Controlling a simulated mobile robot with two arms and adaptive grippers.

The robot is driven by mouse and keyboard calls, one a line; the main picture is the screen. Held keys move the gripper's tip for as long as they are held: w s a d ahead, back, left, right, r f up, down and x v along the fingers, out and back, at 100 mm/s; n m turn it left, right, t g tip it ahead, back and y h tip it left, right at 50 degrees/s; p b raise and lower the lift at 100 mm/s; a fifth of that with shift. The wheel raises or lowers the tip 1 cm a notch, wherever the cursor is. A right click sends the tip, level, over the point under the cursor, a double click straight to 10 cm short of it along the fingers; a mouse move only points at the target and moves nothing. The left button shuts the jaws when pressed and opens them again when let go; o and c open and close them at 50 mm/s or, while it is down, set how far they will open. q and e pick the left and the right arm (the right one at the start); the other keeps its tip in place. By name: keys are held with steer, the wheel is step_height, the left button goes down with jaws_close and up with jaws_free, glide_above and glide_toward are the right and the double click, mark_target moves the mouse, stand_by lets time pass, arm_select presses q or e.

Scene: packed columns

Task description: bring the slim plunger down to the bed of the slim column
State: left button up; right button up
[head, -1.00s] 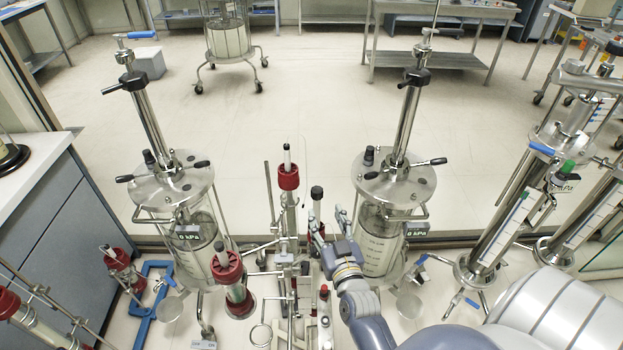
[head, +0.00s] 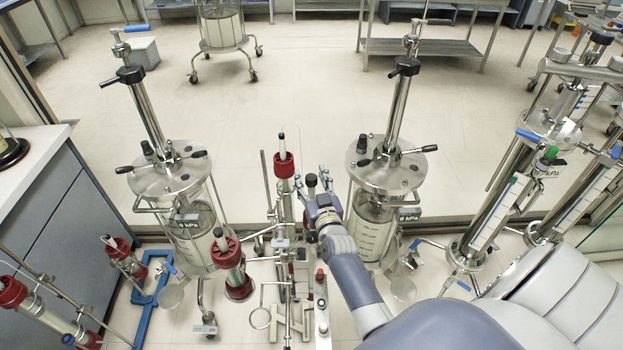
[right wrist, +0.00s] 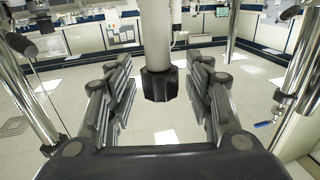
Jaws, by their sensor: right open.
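My right gripper (head: 322,184) is near the middle of the head view, beside a slim upright part with a black top (head: 311,181). In the right wrist view, my open right gripper (right wrist: 158,100) has a finger on each side of a pale grey rod with a black ribbed knob (right wrist: 160,85); clear gaps show on both sides. I take this rod for the slim plunger, but cannot be sure. Just left stands a slim column with a red cap (head: 284,166) and a white-tipped rod. My wrist hides the lower part of the black-topped one. Its bed cannot be made out. My left gripper is out of view.
Two wide clear columns with steel lids stand left (head: 169,178) and right (head: 387,166) of the slim parts, close to my right arm. Another red-capped column (head: 227,252) stands front left.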

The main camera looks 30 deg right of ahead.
mark_target(312, 193)
steer(key=c, duration=0.3)
steer(key=shift+s, duration=0.1)
jaws_close()
steer(key=shift+f, duration=0.1)
steer(key=shift+f+b, duration=0.35)
steer(key=shift+b, duration=0.05)
step_height(312, 193, down, 4)
steer(key=b, duration=0.2)
steer(key=shift+r+b, duration=0.15)
steer(key=shift+b, duration=0.25)
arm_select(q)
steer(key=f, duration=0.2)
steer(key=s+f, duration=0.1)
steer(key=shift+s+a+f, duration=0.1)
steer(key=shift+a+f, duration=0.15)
arm_select(e)
steer(key=shift+r, duration=0.1)
steer(key=shift+o, duration=1.5)
jaws_free()
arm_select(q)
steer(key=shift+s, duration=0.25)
